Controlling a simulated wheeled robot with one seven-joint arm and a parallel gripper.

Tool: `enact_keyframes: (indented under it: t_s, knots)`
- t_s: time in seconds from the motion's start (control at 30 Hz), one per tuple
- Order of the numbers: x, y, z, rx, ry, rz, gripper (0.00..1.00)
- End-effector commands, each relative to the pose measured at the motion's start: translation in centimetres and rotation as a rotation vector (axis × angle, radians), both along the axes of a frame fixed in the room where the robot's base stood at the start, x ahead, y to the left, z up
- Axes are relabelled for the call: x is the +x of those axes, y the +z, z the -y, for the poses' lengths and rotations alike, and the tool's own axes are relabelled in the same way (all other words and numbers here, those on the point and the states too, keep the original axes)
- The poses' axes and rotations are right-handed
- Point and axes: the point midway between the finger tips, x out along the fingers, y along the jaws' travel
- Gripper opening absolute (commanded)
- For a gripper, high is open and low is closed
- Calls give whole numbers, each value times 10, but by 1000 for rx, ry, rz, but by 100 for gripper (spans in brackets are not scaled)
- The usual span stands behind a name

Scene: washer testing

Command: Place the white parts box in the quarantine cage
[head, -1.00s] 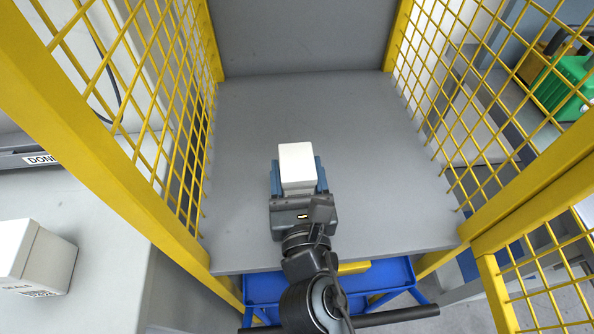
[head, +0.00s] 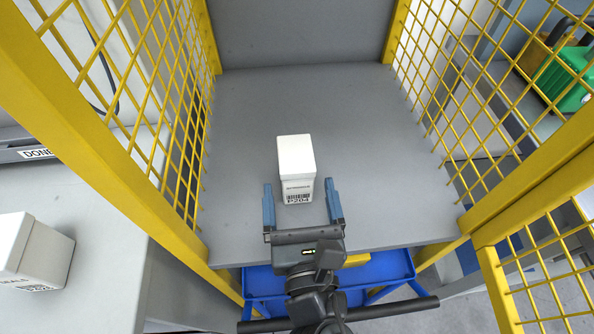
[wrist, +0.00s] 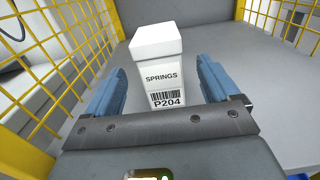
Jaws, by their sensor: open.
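A white parts box (head: 296,165) stands upright on the grey floor of the yellow mesh cage (head: 240,110), near its middle. In the wrist view the box (wrist: 158,70) shows the words SPRINGS and P204 above and below a barcode. My gripper (head: 303,191) is open, with its blue fingers spread at the near end of the box and clear gaps on both sides. The gripper (wrist: 160,82) holds nothing.
Yellow mesh walls close in the left and right sides, and a grey panel (head: 300,30) stands at the back. Another white box (head: 32,252) sits on the counter at left. A blue frame (head: 395,270) lies below the cage floor's front edge. The floor behind the box is clear.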

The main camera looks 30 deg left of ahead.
Motion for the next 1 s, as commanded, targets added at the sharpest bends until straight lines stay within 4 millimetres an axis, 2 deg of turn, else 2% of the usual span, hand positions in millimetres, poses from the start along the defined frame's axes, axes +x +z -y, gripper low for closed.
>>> enact_keyframes:
  t_s: [0.1, 0.3, 0.77, 0.87, 0.97, 1.0]
  knots:
    - [-19, -2, 15, -2, -2, -1, 88]
    - [-39, -1, 31, -1, -2, -1, 88]
    - [-47, -3, 41, 17, -6, -22, 88]
    - [-48, -12, 65, 107, -29, -124, 88]
    - [-55, -27, 109, 303, -84, -320, 88]
    - [-61, -33, 130, 410, -116, -415, 88]
